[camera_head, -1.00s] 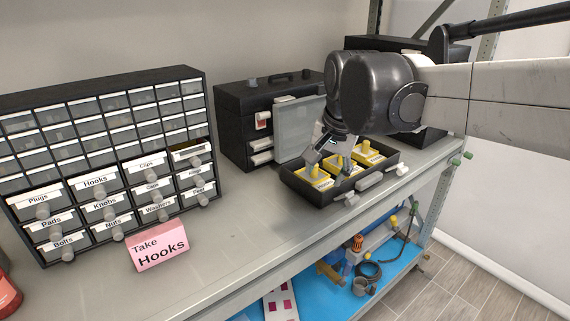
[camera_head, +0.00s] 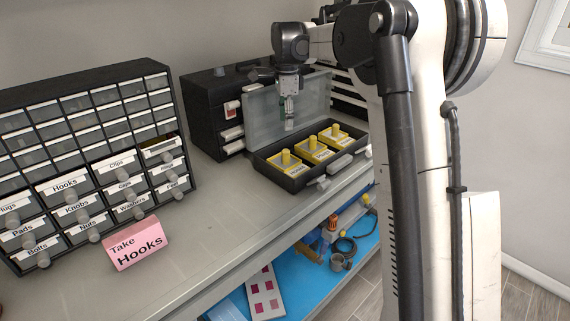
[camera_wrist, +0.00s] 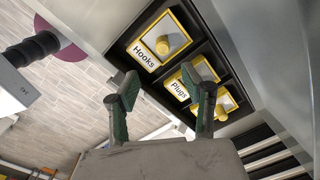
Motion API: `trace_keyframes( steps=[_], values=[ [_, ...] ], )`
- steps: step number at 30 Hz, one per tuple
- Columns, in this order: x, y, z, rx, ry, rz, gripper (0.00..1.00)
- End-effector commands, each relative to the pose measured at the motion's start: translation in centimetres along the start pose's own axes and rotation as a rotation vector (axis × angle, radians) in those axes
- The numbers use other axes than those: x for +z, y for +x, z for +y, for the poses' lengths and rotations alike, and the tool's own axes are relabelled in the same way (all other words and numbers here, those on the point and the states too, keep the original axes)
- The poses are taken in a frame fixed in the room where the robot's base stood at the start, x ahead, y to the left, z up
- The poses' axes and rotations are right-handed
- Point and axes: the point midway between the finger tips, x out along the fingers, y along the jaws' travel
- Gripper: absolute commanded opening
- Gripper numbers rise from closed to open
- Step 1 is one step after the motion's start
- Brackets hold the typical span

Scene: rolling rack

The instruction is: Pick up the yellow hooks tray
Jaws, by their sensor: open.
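Three yellow trays with knobs sit in a row in an open black case (camera_head: 262,170). The yellow hooks tray (camera_head: 284,163) is the leftmost; in the wrist view the tray (camera_wrist: 159,45) carries the label "Hooks". A middle tray (camera_wrist: 196,78), labelled "Plugs", and a third beyond it are partly behind my fingers. My gripper (camera_head: 289,118) points down in front of the raised grey lid, above the case. In the wrist view my gripper (camera_wrist: 160,86) is open and empty, with the hooks tray ahead of the fingers, apart from them.
The translucent grey lid (camera_head: 262,105) stands up behind the trays. A drawer cabinet (camera_head: 80,150) and a pink "Take Hooks" sign (camera_head: 136,246) are at left. The bench (camera_head: 215,215) is clear between sign and case. A blue lower shelf (camera_head: 285,278) holds tools.

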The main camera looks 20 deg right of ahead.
Motion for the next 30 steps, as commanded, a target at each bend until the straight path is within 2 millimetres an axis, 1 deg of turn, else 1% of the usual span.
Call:
trace_keyframes(
  steps=[2,6,8,10,18,21,28,30],
  values=[
    [-0.2,0.5,-0.8,0.013,0.036,0.001,0.43],
    [-0.3,1.1,-1.4,0.024,0.068,0.001,0.43],
    [-0.4,1.6,-1.4,0.025,0.071,0.001,0.43],
    [-0.4,2.6,-1.4,0.025,0.071,0.001,0.43],
    [-0.3,7.4,-1.2,0.024,0.070,0.001,0.43],
    [-0.3,8.6,-1.1,0.024,0.069,0.001,0.43],
    [-0.3,9.9,-1.1,0.024,0.069,0.001,0.43],
    [-0.3,10.6,-0.9,0.024,0.069,0.001,0.43]
  ],
)
